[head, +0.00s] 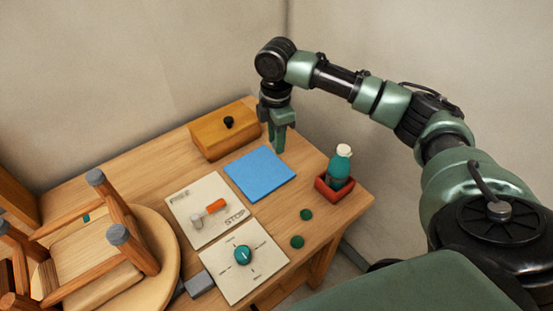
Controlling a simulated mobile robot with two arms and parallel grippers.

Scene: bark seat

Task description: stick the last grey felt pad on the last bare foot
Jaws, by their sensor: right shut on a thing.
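A wooden stool (88,262) lies upside down on a round wooden plate (164,258) at the lower left. Grey pads cap its far foot (95,177), its near right foot (118,234) and its left foot (3,226). The foot at the lower left edge (12,301) shows brown wood with no grey on it. My right gripper (279,140) points down by the far right corner of a blue sheet (260,173). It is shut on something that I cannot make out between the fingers. No loose grey pad shows. My left gripper is out of view.
A wooden box with a black knob (224,132) stands at the back. A teal bottle (340,168) stands in a red tray (334,190) at the right. A switch panel (205,209), a dial panel (244,262), two green discs (301,228) and a grey block (199,284) lie nearer.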

